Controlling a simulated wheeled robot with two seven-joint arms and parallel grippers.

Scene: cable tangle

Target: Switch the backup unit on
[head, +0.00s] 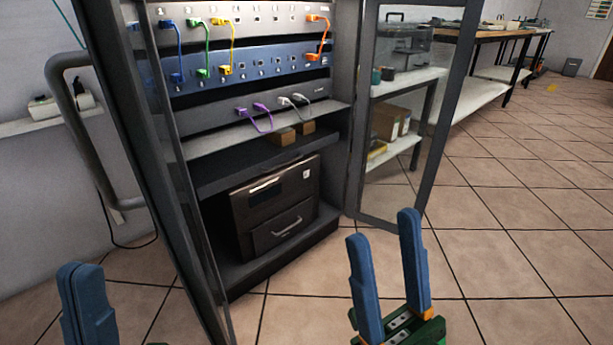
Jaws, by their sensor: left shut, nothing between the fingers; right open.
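The backup unit looks to be the dark brown box (250,212) on the bottom shelf of the rack cabinet. It has a drawer-like front with a grey handle and a small white switch or label (306,174) at its upper right. I cannot tell the switch's position. My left gripper (85,275) is at the lower left, its fingers closed together and empty, apart from the cabinet. My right gripper (383,232) is at the lower centre, fingers apart and empty, in front of and to the right of the box, not touching it.
The cabinet's glass door (405,120) stands open on the right. A dark frame (140,150) with a handle stands on the left. Coloured cables (204,50) hang from the panels above. Small brown boxes (283,137) sit on a shelf. The tiled floor (510,240) at right is clear.

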